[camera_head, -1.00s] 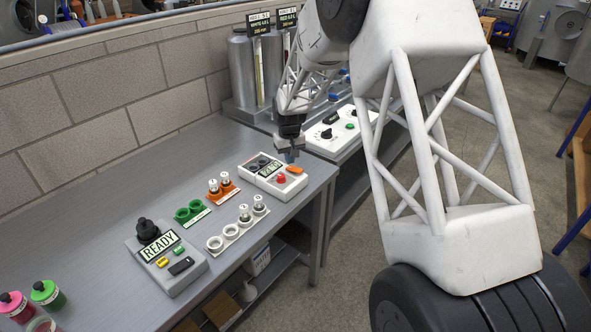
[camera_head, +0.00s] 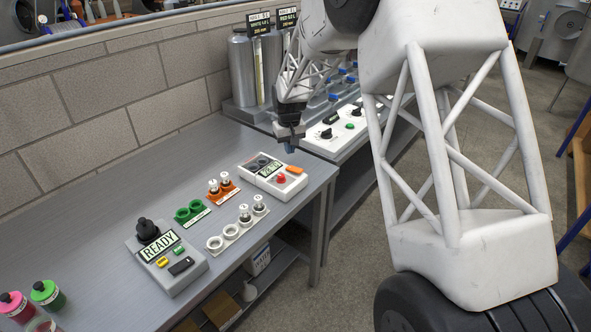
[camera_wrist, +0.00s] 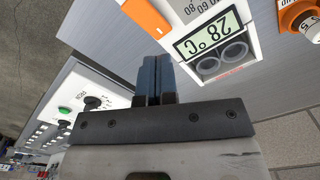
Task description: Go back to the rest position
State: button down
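On the bench stand a READY device (camera_head: 190,270), a green two-hole holder (camera_head: 193,215), an orange holder (camera_head: 228,196) with vials and a white holder (camera_head: 232,236) with vials. A white control panel (camera_head: 318,142) and metal cylinders (camera_head: 243,70) stand at the back.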

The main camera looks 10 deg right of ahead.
jog(key=s+d+r+m+t, duration=0.1)
jog(key=s+d+r, duration=0.2)
jog(key=s+r, duration=0.7)
jog(key=s+d+r+m, duration=0.1)
jog(key=s+d+r, duration=0.45)
jog(key=s, duration=0.75)
jog(key=s+d+r+m+t, duration=0.1)
jog(key=s+d+r, duration=0.1)
jog(key=s, duration=2.7)
jog(key=shift+s+t, duration=0.15)
jog(key=shift+t, duration=0.15)
